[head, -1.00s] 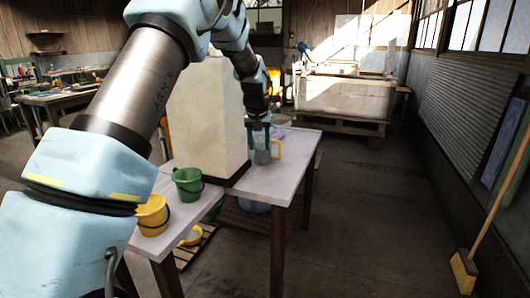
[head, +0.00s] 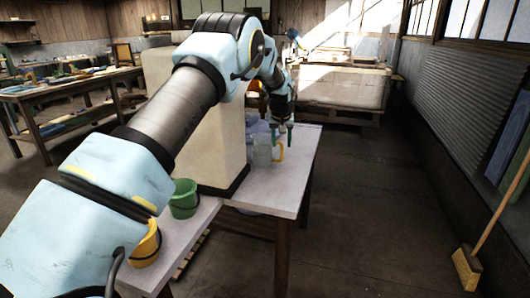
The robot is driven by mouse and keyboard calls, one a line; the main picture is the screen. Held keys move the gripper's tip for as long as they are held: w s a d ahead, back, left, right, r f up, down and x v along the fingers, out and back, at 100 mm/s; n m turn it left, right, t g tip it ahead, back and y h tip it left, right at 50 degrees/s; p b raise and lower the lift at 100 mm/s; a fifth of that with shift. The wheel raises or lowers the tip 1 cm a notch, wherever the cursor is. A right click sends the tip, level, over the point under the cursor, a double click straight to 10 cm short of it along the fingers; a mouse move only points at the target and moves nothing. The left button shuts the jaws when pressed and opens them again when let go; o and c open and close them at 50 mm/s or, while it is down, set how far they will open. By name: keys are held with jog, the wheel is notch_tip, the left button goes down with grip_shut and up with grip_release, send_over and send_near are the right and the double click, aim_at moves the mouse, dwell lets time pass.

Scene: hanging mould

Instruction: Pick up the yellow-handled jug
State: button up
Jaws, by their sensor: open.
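The yellow-handled jug (head: 262,152) is a grey-green, see-through vessel standing on the white table (head: 270,199). Its yellow handle (head: 280,151) faces right. My gripper (head: 282,133) is open and points down, with its fingers apart at the jug's upper right, close to the handle. I cannot tell whether a finger touches the jug or passes behind it. The arm comes in from the lower left and hides part of the table.
A tall cream block (head: 219,140) with a dark base stands left of the jug. A green bucket (head: 184,198) and a yellow bucket (head: 146,245) sit at the table's near left part. A broom (head: 467,268) leans at the right wall. The floor right of the table is clear.

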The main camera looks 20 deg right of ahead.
aim_at(282, 151)
jog(key=shift+p+x, duration=1.2)
jog(key=shift+x, duration=2.05)
grip_shut()
jog(key=shift+r, duration=0.1)
